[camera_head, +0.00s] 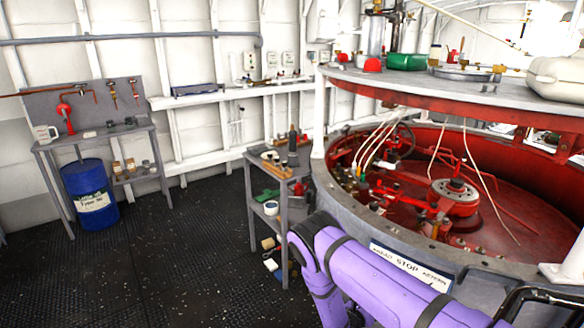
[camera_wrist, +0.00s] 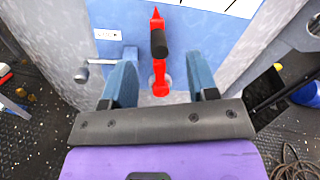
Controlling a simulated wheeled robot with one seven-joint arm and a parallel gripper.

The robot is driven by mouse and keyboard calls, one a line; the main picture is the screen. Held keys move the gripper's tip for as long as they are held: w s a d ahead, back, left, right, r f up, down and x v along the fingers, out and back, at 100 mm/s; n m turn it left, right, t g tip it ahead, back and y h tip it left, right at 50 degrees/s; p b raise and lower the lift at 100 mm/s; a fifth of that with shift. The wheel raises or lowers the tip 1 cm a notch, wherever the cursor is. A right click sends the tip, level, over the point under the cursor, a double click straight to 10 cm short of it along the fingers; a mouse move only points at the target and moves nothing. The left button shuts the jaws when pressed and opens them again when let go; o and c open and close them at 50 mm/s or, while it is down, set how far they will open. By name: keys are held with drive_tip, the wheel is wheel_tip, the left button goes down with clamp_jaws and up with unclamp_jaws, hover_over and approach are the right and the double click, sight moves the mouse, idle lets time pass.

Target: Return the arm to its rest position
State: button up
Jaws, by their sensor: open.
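My gripper (camera_wrist: 161,85) shows in the wrist view with its two blue fingers spread apart. Nothing is held between them. Beyond the fingers is a red tool-like fixture with a black grip (camera_wrist: 159,45), in front of a blue panel; I cannot tell how far from the fingertips it is. My purple arm (camera_head: 375,285) crosses the lower right of the head view, in front of the large round machine. The gripper itself is not visible in the head view.
The round red machine with a grey rim (camera_head: 455,262) fills the right side. A grey shelf cart (camera_head: 262,180) stands beside it. A workbench (camera_head: 95,137) and a blue drum (camera_head: 91,195) are at the left. Dark floor (camera_head: 170,255) lies open between them.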

drive_tip(key=d+r+m+g, duration=0.2)
drive_tip(key=r+m+g, duration=0.5)
drive_tip(key=r, duration=0.9)
drive_tip(key=d+r+m+g, duration=0.2)
drive_tip(key=r+m+g, duration=0.2)
drive_tip(key=r+m, duration=0.75)
drive_tip(key=s+d+r+m+g+y, duration=0.1)
drive_tip(key=s+r+y, duration=0.1)
drive_tip(key=s+r, duration=0.35)
drive_tip(key=s+r+m+y, duration=0.1)
drive_tip(key=s+r, duration=0.1)
drive_tip(key=r, duration=0.6)
drive_tip(key=s+d+r+m+g+y, duration=0.1)
drive_tip(key=s+r+m+y, duration=0.15)
drive_tip(key=r, duration=0.45)
drive_tip(key=s+a+r+m+t+y, duration=0.1)
drive_tip(key=s+r, duration=0.3)
drive_tip(key=s, duration=0.4)
drive_tip(key=s+a+r+m+t+y, duration=0.2)
drive_tip(key=s+r+m+t+y, duration=0.1)
drive_tip(key=s, duration=0.6)
drive_tip(key=s+a+r+m+t+y, duration=0.2)
drive_tip(key=s+r+m+y, duration=0.1)
drive_tip(key=s+r, duration=0.4)
drive_tip(key=shift+s+a+r+y, duration=0.25)
drive_tip(key=shift+s+y, duration=0.2)
drive_tip(key=shift+s, duration=0.3)
